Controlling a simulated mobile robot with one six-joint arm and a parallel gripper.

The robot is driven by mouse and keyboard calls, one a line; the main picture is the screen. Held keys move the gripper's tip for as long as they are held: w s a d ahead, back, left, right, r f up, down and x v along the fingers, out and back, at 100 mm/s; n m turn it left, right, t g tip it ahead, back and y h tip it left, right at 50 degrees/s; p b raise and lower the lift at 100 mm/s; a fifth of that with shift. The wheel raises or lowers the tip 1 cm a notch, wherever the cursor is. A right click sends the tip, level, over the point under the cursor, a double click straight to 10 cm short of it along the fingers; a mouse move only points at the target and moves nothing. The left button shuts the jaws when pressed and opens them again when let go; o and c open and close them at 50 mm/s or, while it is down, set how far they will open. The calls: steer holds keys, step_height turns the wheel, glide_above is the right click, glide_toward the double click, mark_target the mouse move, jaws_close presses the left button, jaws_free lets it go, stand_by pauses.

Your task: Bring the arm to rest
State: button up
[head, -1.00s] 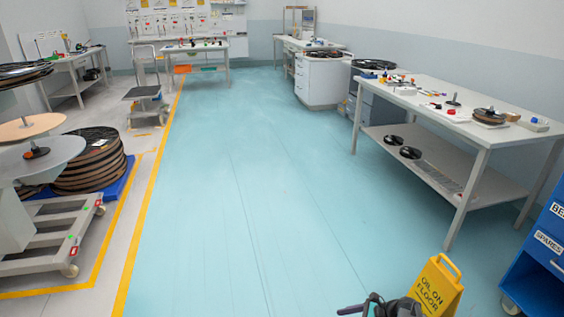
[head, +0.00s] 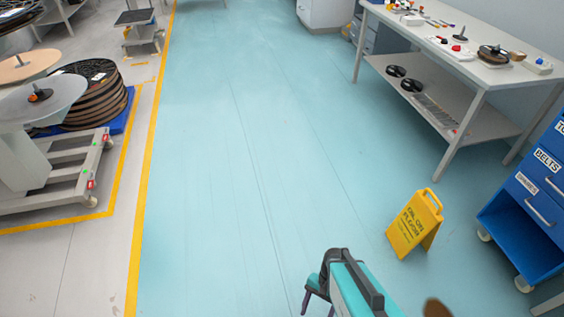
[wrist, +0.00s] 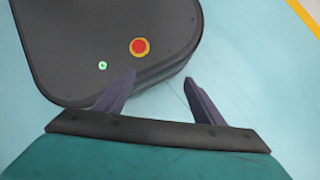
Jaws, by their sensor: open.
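My gripper (head: 318,308) shows at the bottom of the head view, right of the middle, with teal arm parts behind it. In the wrist view my gripper (wrist: 159,80) has its two dark fingers spread apart with nothing between them. The fingertips are over or near the edge of a dark rounded housing with a red button and a green light, which looks like my own base. In the head view the gripper is over the pale blue floor, left of the yellow sign. The rest of the arm is cut off by the lower edge.
A yellow oil-on-floor sign (head: 414,226) stands right of my gripper. A blue drawer cart (head: 540,205) is at the right edge. A long workbench (head: 470,72) stands behind them. A pallet cart (head: 60,180) and stacked reels (head: 98,92) are left of the yellow line. The middle floor is clear.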

steer(key=d+n, duration=0.1)
steer(key=n, duration=0.1)
steer(key=s+d+n+h, duration=0.1)
steer(key=d+n, duration=0.1)
steer(key=d+n+h, duration=0.1)
steer(key=d+n, duration=0.1)
steer(key=n, duration=0.1)
steer(key=shift+s+r, duration=0.2)
steer(key=shift+s, duration=0.1)
steer(key=shift+c, duration=0.5)
steer(key=c, duration=0.7)
steer(key=shift+d, duration=0.1)
